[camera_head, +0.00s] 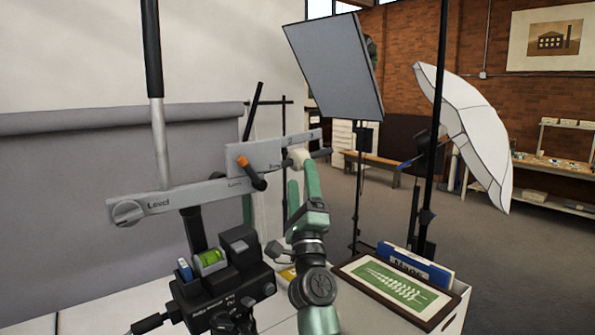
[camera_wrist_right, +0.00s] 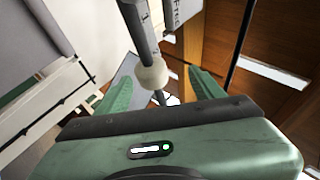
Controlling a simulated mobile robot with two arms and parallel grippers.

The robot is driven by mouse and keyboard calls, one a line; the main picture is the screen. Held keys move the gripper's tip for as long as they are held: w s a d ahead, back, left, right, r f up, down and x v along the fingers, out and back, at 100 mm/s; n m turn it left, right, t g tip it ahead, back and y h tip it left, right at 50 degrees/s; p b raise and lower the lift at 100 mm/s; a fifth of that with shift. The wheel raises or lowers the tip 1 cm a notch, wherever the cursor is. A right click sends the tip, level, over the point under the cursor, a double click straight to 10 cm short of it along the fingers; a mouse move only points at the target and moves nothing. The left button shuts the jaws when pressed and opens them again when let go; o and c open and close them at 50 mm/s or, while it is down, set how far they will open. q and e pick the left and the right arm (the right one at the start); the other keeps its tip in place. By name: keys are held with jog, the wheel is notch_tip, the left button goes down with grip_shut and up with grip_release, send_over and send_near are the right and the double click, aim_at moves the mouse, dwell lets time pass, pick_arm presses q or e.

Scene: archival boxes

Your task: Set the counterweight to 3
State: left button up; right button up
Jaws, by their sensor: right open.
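A grey metal boom arm (camera_head: 180,196) lies across the head view, with a round knob beside the word "Level" at its left end. Its right part is a plate (camera_head: 285,150) with a scale; a "2" and a "3" seem to show near its top edge. A dark lever with an orange end (camera_head: 250,172) sits on the plate. A pale ball (camera_head: 299,157) on a grey rod is at the plate's right part. My right gripper (camera_head: 302,174) is open just below it. In the right wrist view, the ball (camera_wrist_right: 152,76) lies between the open fingers (camera_wrist_right: 162,84). Which part is the counterweight is unclear.
A black tripod head with a green bubble level (camera_head: 210,260) stands below the boom. A white box (camera_head: 455,315) with a green fern print and a blue box is at the lower right. A light panel (camera_head: 335,65) and white umbrella (camera_head: 475,130) stand behind.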

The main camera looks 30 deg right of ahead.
aim_at(299, 170)
jog(key=shift+w+d+f+h+b, duration=0.15)
jog(key=shift+w+d+b, duration=0.15)
jog(key=shift+w, duration=0.25)
jog(key=shift+w+d+f+h+b, duration=0.15)
jog(key=shift+w+b, duration=0.15)
jog(key=shift+w, duration=0.25)
jog(key=x, duration=0.4)
jog(key=shift+d+r, duration=0.15)
jog(key=shift+r, duration=0.05)
pick_arm(q)
jog(key=shift+w+f, duration=0.8)
jog(key=shift+f, duration=0.05)
pick_arm(e)
jog(key=shift+w+d+r, duration=0.2)
jog(key=shift+w+r, duration=0.2)
jog(key=shift+w, duration=0.1)
